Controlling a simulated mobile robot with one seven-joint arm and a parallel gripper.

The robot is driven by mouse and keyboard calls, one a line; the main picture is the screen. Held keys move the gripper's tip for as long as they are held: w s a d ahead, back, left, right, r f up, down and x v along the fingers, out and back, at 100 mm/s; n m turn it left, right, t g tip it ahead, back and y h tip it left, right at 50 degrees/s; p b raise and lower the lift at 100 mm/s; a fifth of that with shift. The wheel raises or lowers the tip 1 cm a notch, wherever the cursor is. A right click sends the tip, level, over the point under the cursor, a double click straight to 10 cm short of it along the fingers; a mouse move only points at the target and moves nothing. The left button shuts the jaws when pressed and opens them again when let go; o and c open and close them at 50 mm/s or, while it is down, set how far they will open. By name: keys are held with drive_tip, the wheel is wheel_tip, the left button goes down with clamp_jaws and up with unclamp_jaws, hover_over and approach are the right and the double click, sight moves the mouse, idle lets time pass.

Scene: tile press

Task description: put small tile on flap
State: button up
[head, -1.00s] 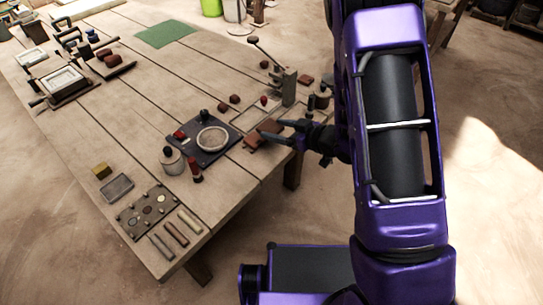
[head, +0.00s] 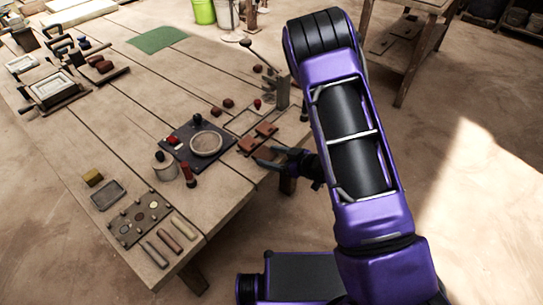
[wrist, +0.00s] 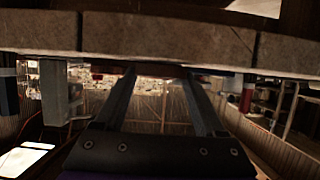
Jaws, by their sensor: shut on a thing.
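My gripper (head: 264,155) is at the table's near right edge in the head view. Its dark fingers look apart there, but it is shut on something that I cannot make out. In the wrist view the gripper (wrist: 160,72) has its fingertips against or behind the table's thick edge, which hides what lies between them. Two flat red-brown tiles, one nearer (head: 246,147) and one farther (head: 267,130), show just beyond the fingertips. I cannot tell whether the nearer one touches them. No flap can be clearly made out; a lever press (head: 281,93) stands beyond the tiles.
The wooden table (head: 110,130) fills the left; its edge (wrist: 160,38) is close above the fingers in the wrist view. Floor is open to the right.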

drive_tip(key=shift+f, duration=0.15)
drive_tip(key=o, duration=1.4)
